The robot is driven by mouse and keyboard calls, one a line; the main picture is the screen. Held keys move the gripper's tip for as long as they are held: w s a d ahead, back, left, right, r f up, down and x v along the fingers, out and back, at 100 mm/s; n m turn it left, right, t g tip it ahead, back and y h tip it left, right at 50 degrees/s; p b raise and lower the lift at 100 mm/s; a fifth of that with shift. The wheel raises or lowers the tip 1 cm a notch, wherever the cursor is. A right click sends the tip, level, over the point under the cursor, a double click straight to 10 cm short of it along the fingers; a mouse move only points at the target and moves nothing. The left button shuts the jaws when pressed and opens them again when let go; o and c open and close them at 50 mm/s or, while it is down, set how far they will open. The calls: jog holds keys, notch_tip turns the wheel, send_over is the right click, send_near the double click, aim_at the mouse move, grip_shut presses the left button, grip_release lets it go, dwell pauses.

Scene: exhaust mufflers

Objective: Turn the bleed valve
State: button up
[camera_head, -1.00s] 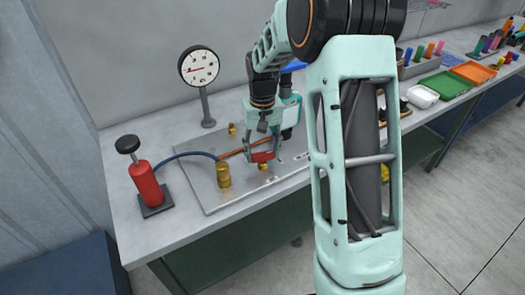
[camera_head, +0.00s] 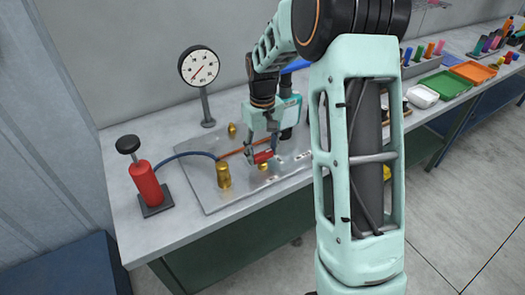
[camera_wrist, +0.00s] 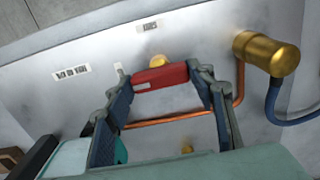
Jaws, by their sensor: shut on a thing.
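The bleed valve has a red handle (camera_head: 262,157) on a small brass body (camera_head: 263,167), on a grey plate on the bench. My gripper (camera_head: 263,151) reaches down over it and is shut on the red handle. In the wrist view, the handle (camera_wrist: 160,77) lies crosswise between my two fingertips, with part of the brass body (camera_wrist: 158,61) showing behind it. The dial gauge (camera_head: 199,66) stands behind the plate, its needle pointing down and to the left.
A red hand pump (camera_head: 146,183) stands left, with a blue hose (camera_head: 185,155) running to a brass cylinder (camera_head: 223,176). A copper pipe (camera_head: 230,153) crosses the plate. A small brass fitting (camera_head: 232,129) stands behind. Trays (camera_head: 445,85) fill the bench's right side.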

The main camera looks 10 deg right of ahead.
aim_at(262, 153)
jog(key=o, duration=1.2)
jog(key=shift+c, duration=0.2)
notch_tip(262, 153, up, 12)
